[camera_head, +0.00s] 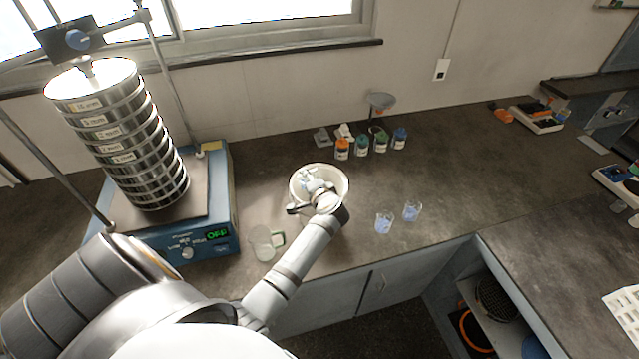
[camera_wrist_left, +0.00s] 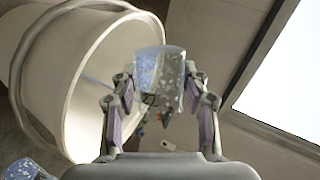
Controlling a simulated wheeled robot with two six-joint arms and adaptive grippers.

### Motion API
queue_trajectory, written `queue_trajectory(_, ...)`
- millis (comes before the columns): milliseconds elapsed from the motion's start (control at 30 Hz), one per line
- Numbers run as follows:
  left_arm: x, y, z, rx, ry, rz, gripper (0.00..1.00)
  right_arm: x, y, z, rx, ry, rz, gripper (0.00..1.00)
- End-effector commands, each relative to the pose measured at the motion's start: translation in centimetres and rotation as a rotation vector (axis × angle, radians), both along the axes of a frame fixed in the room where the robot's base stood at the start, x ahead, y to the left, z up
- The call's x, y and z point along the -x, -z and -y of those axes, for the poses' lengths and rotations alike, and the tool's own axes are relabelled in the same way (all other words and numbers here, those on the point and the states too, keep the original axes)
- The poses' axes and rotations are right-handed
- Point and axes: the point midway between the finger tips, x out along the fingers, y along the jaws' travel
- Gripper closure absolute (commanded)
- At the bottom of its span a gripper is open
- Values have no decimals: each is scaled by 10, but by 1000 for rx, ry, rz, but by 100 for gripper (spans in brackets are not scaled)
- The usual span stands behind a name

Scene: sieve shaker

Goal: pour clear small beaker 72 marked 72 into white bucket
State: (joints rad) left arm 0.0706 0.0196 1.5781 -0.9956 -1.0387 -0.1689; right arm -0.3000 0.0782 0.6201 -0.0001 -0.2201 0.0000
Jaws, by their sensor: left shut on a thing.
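The white bucket (camera_head: 343,190) stands on the dark counter, and its open mouth and inner wall show at the left of the left wrist view (camera_wrist_left: 38,72). My left gripper (camera_head: 312,184) is at the bucket's mouth in the head view. In the left wrist view my left gripper (camera_wrist_left: 158,92) is shut on a clear small beaker (camera_wrist_left: 160,72) with pale bluish specks. The beaker also shows small over the bucket in the head view (camera_head: 312,173). Its marking cannot be read, and its exact tilt is unclear. My right gripper is not in view.
Two small beakers with bluish contents (camera_head: 384,223) (camera_head: 411,211) stand right of the bucket. A larger clear beaker (camera_head: 262,244) stands at its front left. The sieve shaker (camera_head: 130,140) is at left. Several small capped jars (camera_head: 342,149) stand behind. The right counter is mostly clear.

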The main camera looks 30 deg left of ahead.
Motion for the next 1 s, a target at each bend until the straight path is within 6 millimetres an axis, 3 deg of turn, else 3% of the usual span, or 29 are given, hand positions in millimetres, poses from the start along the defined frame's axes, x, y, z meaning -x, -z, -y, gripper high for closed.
queue_trajectory(1000, 0, -3, -1, -43, -1, -51, 88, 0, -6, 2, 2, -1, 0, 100)
